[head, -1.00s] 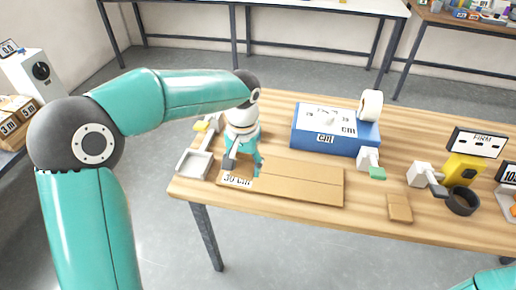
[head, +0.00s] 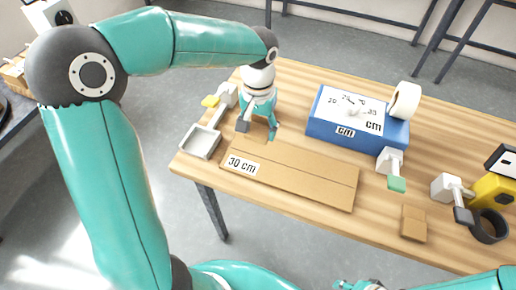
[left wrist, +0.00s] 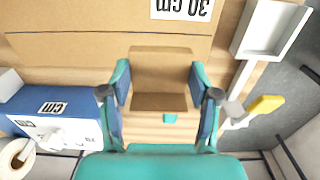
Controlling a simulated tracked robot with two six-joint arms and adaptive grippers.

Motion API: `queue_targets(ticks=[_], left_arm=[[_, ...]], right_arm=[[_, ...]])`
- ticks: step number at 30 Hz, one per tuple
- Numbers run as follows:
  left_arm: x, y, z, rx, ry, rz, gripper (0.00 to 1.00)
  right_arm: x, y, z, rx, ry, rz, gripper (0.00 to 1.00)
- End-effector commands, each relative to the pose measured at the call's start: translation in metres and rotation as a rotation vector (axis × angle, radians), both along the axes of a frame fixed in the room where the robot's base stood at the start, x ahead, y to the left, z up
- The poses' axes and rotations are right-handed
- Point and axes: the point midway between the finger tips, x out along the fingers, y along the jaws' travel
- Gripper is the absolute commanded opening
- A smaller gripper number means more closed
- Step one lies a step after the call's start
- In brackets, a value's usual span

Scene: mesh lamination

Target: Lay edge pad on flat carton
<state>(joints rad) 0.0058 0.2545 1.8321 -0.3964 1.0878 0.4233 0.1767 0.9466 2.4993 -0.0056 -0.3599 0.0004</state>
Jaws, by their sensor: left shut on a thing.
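The flat carton (head: 305,182) lies on the wooden table, with a "30 cm" label at its left end. It also shows across the top of the left wrist view (left wrist: 90,48). My left gripper (head: 258,130) is above the table by the carton's far left edge. It is shut on a small brown edge pad (left wrist: 160,68), which sits between both fingers in the left wrist view. The pad's outer end overlaps the carton's edge in that view; I cannot tell if they touch. Part of my right gripper (head: 360,285) shows at the bottom; its jaws are unclear.
A grey tray (head: 200,142) stands left of the carton. A blue box (head: 345,133) with a tape roll (head: 404,101) stands behind it. A green-tipped tool (head: 395,175) and a small brown square (head: 414,223) lie to the right, near a black ring (head: 488,227).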

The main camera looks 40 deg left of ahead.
Motion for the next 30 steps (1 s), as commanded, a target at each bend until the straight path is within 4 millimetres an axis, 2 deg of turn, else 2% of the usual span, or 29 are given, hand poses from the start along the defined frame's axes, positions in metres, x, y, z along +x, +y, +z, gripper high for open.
queue_targets(ticks=[1, 3, 6, 13, 19, 22, 30], left_arm=[[-0.002, 0.000, -0.014, 0.001, 0.006, -0.001, 0.38], [-0.001, 0.000, -0.029, 0.001, 0.006, -0.001, 0.38], [-0.001, 0.000, -0.043, -0.001, 0.003, 0.001, 0.38], [0.000, 0.000, -0.060, 0.000, 0.001, 0.000, 0.38], [-0.001, 0.000, -0.088, 0.000, 0.004, 0.000, 0.38], [-0.001, 0.000, -0.094, 0.000, 0.001, 0.000, 0.38], [0.000, 0.000, -0.096, 0.000, -0.001, 0.000, 0.38]], right_arm=[[0.000, 0.000, 0.000, 0.000, 0.000, 0.000, 0.40], [0.000, 0.000, 0.000, 0.000, 0.000, 0.000, 0.40], [0.000, 0.000, 0.000, 0.000, 0.000, 0.000, 0.40], [0.000, 0.000, 0.000, 0.000, -0.001, 0.000, 0.40], [0.000, 0.000, 0.000, 0.000, -0.001, 0.000, 0.40], [0.000, 0.000, 0.000, 0.000, -0.001, 0.000, 0.40], [0.000, 0.000, -0.001, 0.000, -0.001, 0.000, 0.40]])
